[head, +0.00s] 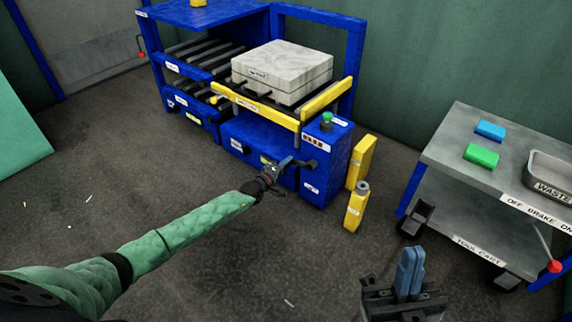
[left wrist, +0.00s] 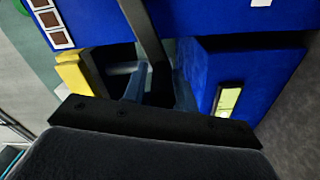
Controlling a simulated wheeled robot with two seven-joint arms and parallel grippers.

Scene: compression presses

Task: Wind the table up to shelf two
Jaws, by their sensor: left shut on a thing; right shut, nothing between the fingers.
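The table (head: 255,106), with yellow rails, sits on the blue lift base (head: 262,140) and carries a grey block (head: 285,68). A dark crank (head: 307,163) sticks out of the front of the base. My left gripper (head: 284,165) is shut on the crank's handle; in the left wrist view its blue fingers (left wrist: 160,88) stand on both sides of a dark bar (left wrist: 143,28). The shelf rack (head: 190,68) with dark rollers stands behind the table's left side. Which shelf the table is level with is hard to tell. My right gripper (head: 409,272) is shut and empty.
A green button (head: 326,120) tops the blue control box. A yellow bottle (head: 356,208) and a yellow block (head: 361,162) stand on the floor right of it. A grey tool cart (head: 455,150) with blue and green blocks and a waste tray stands at right. Floor at left is mostly clear.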

